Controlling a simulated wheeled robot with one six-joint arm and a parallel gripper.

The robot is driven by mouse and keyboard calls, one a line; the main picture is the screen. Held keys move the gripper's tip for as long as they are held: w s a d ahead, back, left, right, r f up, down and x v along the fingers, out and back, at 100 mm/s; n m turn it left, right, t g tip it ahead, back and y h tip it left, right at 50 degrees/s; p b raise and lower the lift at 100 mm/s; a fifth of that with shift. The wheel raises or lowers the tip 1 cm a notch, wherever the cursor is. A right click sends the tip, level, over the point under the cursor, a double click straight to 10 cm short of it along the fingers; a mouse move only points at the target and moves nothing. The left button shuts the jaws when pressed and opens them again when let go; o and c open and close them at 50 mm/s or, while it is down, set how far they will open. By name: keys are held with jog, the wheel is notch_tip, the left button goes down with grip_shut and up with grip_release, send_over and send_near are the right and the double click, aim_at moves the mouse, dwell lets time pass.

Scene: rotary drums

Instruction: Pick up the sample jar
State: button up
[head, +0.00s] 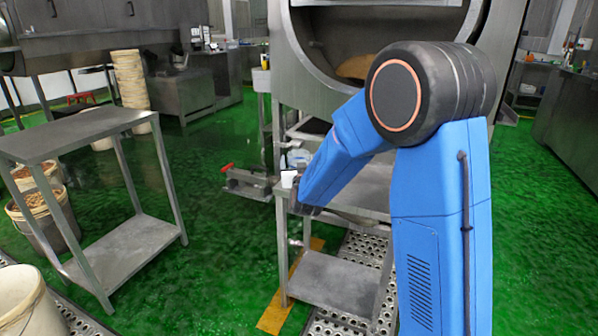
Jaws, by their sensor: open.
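A small white object (289,179), which may be the sample jar, shows at the left end of the metal table (371,188) under the drum. A pale, translucent container (298,158) stands just behind it; I cannot tell for sure which of the two is the jar. My gripper (299,203) is the dark end of my blue arm, at the table's left edge, close to the white object. It is open, but its fingers are small and partly hidden by my arm. I cannot tell whether it touches anything.
The large steel drum (315,65) opens behind the table. A lower shelf (335,284) lies beneath the tabletop. A separate metal table (75,135) stands at left, near buckets (45,215). Green floor between the tables is mostly clear.

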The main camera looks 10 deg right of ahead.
jog(key=shift+w, duration=0.3)
jog(key=c, duration=1.2)
jog(key=shift+r, duration=0.1)
